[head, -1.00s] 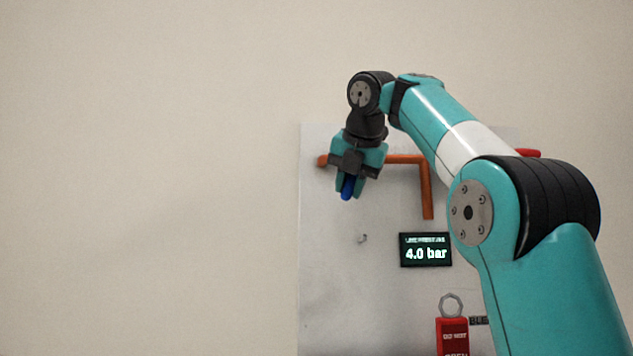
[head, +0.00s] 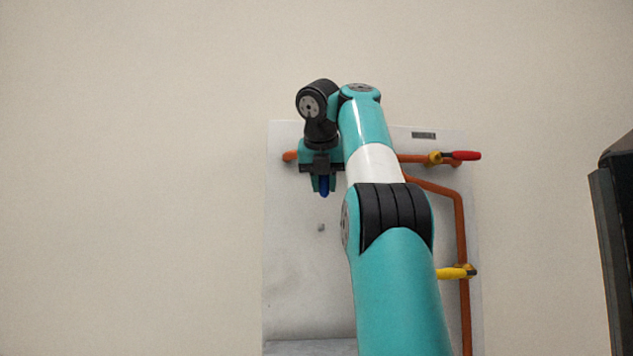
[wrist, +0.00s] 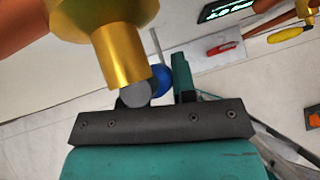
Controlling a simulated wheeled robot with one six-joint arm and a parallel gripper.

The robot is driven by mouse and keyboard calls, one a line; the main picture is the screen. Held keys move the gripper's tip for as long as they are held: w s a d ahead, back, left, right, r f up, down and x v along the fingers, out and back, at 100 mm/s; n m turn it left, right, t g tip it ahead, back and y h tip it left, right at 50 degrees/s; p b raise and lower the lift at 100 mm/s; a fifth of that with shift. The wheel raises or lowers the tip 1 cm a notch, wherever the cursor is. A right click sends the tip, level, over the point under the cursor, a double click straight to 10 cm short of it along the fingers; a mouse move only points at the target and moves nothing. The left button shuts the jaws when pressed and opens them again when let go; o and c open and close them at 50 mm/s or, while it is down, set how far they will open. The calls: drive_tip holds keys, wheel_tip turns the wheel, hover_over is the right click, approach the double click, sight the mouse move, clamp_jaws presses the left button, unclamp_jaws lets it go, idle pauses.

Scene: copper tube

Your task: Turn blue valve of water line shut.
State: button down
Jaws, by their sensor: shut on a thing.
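The blue valve handle (head: 325,187) points downward below the copper pipe at the panel's upper left. My gripper (head: 322,180) is shut on this handle, with the fingers pointing down. In the wrist view the blue handle (wrist: 160,79) shows only in part, between the brass valve body (wrist: 124,55) and one teal finger. The other finger is hidden behind the brass body. The handle's exact angle to the pipe is hard to tell because my gripper covers the valve.
The white panel (head: 300,270) carries copper pipes (head: 461,225), a red-handled valve (head: 466,155) and a yellow-handled valve (head: 455,273). A dark object (head: 615,220) stands at the right edge.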

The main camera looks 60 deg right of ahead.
drive_tip(key=c, duration=0.9)
unclamp_jaws()
drive_tip(key=shift+s+d, duration=0.15)
drive_tip(key=shift+s, duration=0.05)
drive_tip(key=shift+c, duration=0.2)
drive_tip(key=shift+w, duration=0.1)
drive_tip(key=shift+a+r, duration=0.2)
drive_tip(key=p+v, duration=0.6)
drive_tip(key=v, duration=1.1)
drive_tip(key=shift+p, duration=0.4)
